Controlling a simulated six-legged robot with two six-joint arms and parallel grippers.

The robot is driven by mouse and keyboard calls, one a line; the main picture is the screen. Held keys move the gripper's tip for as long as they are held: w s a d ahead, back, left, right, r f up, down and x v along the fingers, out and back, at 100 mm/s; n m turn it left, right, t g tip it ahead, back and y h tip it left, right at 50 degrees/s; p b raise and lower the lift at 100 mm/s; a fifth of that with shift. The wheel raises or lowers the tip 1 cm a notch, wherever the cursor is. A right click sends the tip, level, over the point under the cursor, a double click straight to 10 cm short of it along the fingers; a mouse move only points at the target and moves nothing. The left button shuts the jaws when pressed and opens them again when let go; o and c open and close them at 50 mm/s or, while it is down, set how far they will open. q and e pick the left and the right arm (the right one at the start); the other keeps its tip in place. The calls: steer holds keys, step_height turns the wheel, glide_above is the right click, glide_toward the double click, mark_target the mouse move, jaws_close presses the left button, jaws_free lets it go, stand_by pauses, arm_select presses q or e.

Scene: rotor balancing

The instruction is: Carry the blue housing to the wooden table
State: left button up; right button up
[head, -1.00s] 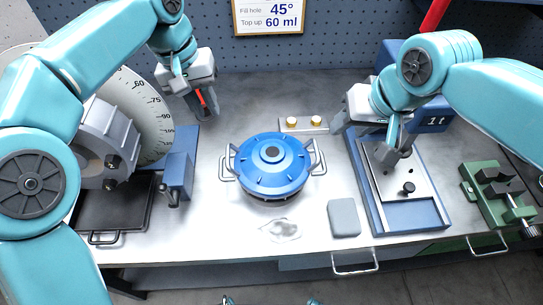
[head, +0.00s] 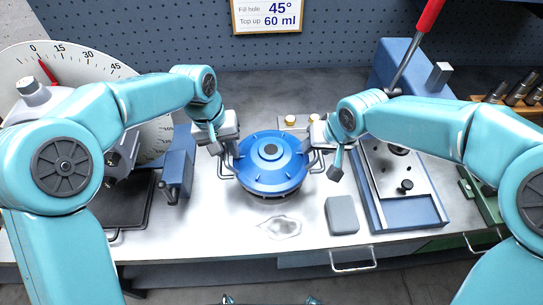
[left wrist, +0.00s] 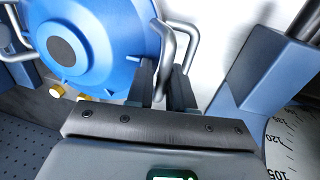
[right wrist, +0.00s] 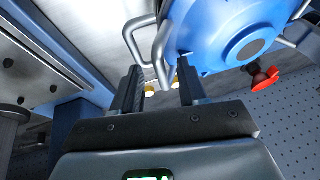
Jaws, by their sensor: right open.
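The blue housing (head: 270,166) is a round lidded part with a grey hub and metal loop handles on both sides. It stands on the grey workbench. It also shows in the left wrist view (left wrist: 105,30) and the right wrist view (right wrist: 222,28). My left gripper (left wrist: 164,85) has its fingers close on both sides of one handle, shut on it. My right gripper (right wrist: 160,75) is open, with the opposite handle's end between its fingers. No wooden table is in view.
A grey block (head: 342,215) and a clear puddle-like patch (head: 281,228) lie in front of the housing. A blue-framed plate fixture (head: 427,210) stands right. A large dial (head: 150,135) and a black tray (head: 120,205) are left.

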arm_select(q)
steer(key=shift+s+f, duration=0.1)
steer(key=shift+s, duration=0.1)
arm_select(e)
steer(key=shift+s+a+f, duration=0.1)
steer(key=shift+a, duration=0.05)
arm_select(q)
steer(key=shift+w, duration=0.1)
steer(key=c, duration=0.4)
arm_select(e)
steer(key=shift+w, duration=0.2)
steer(key=c, duration=0.3)
arm_select(q)
jaws_close()
arm_select(e)
jaws_close()
steer(key=shift+s, duration=0.1)
arm_select(q)
steer(key=shift+w+a, duration=0.1)
